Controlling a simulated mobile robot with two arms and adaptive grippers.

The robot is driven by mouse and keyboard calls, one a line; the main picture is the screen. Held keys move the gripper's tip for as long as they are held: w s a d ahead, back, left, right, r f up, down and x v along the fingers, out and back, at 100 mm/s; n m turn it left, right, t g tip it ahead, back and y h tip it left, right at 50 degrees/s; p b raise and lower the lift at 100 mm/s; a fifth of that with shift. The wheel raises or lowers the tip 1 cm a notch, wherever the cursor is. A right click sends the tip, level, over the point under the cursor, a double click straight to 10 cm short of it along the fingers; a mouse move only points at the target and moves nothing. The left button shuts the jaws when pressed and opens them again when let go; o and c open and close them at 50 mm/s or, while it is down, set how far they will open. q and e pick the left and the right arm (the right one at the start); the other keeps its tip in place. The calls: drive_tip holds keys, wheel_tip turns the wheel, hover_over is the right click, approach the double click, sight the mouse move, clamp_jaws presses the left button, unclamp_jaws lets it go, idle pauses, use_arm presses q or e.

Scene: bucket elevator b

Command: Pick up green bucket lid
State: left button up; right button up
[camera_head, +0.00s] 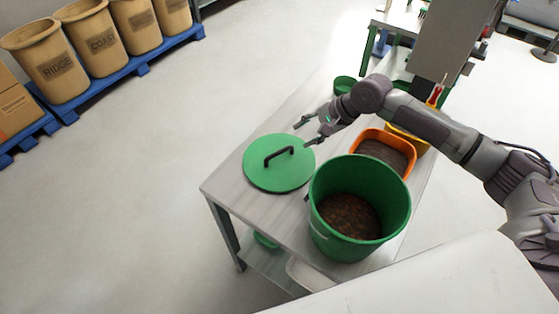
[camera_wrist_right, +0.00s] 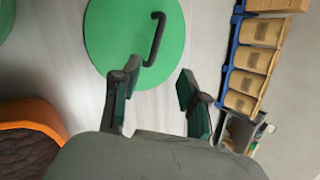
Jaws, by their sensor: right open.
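The green bucket lid (camera_head: 279,172) lies flat on the table, with a black bar handle (camera_head: 279,155) on top. It also shows in the right wrist view (camera_wrist_right: 112,35), with its handle (camera_wrist_right: 155,38) beyond my fingertips. The green bucket (camera_head: 332,217) stands open beside the lid and holds brown granular material. My right gripper (camera_head: 304,133) is above the table, near the far right edge of the lid. In the right wrist view my right gripper (camera_wrist_right: 157,82) is open, with nothing between its fingers. My left gripper is not in view.
An orange container (camera_head: 411,163) of dark material stands behind the bucket, with a yellow one (camera_head: 421,146) beyond. A small green container (camera_head: 344,84) sits at the table's far end. Tan bins (camera_head: 48,60) stand on a blue pallet (camera_head: 140,70). The floor left of the table is clear.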

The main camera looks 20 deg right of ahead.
hover_over(281, 152)
drive_tip(key=s+d, duration=0.1)
drive_tip(key=d, duration=0.2)
wheel_tip(281, 152, down, 5)
drive_tip(key=shift+s+a+r+p, duration=0.1)
drive_tip(key=shift+s+a+p, duration=0.05)
drive_tip(key=shift+p, duration=0.2)
drive_tip(key=x, duration=0.2)
drive_tip(key=s+p+x, duration=0.1)
drive_tip(key=x, duration=0.1)
drive_tip(key=shift+w+a+f, duration=0.1)
drive_tip(key=shift+f, duration=0.15)
drive_tip(key=shift+w+a+f+p, duration=0.25)
drive_tip(key=shift+f+p, duration=0.05)
drive_tip(key=shift+f, duration=0.25)
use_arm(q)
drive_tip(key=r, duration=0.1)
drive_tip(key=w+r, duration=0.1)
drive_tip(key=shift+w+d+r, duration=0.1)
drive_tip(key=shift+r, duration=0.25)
use_arm(e)
clamp_jaws()
